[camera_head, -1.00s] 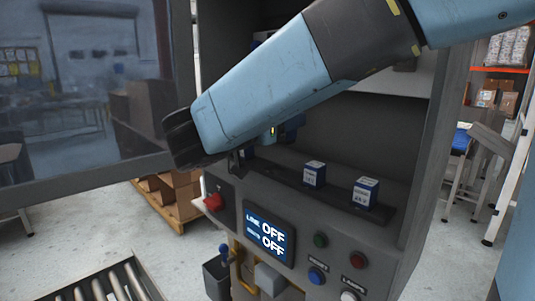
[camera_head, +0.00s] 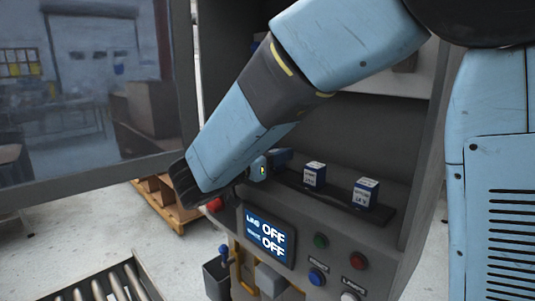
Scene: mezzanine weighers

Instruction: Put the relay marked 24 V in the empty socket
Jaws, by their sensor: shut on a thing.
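Two relays, blue and white with small labels, stand upright on the dark rail (camera_head: 290,181) inside the cabinet: a middle relay (camera_head: 314,175) and a right relay (camera_head: 366,193). The label print is too small to read surely. My gripper (camera_head: 257,171) is at the rail's left end, left of the middle relay and apart from it. My forearm and wrist cover most of it, so its fingertips are hidden. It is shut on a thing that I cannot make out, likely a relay. The empty socket cannot be made out.
The cabinet front has a display (camera_head: 267,235) reading OFF twice, a red switch (camera_head: 215,203) and several buttons. A grey door panel (camera_head: 90,190) stands at left. A roller conveyor (camera_head: 110,285) is at lower left.

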